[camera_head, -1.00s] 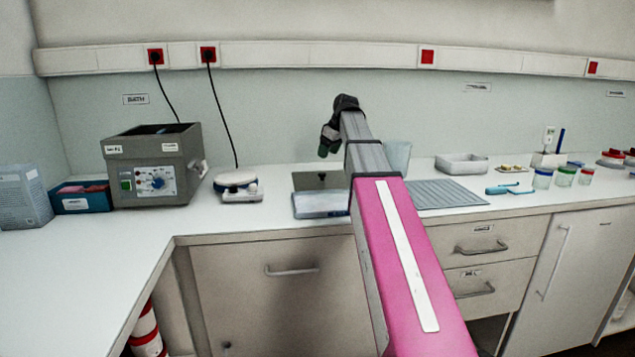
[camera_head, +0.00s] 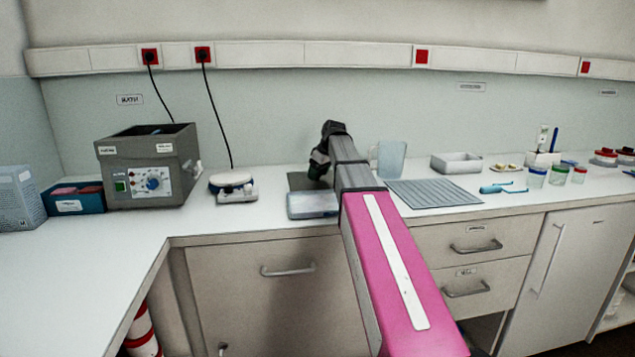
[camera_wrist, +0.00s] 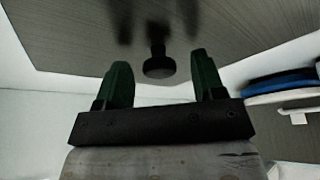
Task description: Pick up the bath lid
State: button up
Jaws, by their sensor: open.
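The bath lid, a flat dark grey plate (camera_head: 298,181), lies on the bench in the head view, partly hidden by my arm. In the wrist view the lid (camera_wrist: 215,35) fills the top of the picture, with a black round knob (camera_wrist: 158,67) on it. My gripper (camera_wrist: 161,76) is open, with its two green fingers apart. The knob shows in the gap between the fingertips, and nothing is held. In the head view my gripper (camera_head: 319,168) is low over the lid. Whether the fingers touch the knob cannot be told. The grey bath (camera_head: 150,165) stands at the left.
A pale blue flat box (camera_head: 312,206) lies just in front of the lid. A white round-topped device (camera_head: 233,186) stands to its left. A clear beaker (camera_head: 391,158) and a ridged grey mat (camera_head: 432,193) are to the right. The front left bench is clear.

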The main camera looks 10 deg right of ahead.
jog(key=shift+c, duration=0.3)
jog(key=c, duration=0.9)
jog(key=shift+r, duration=0.1)
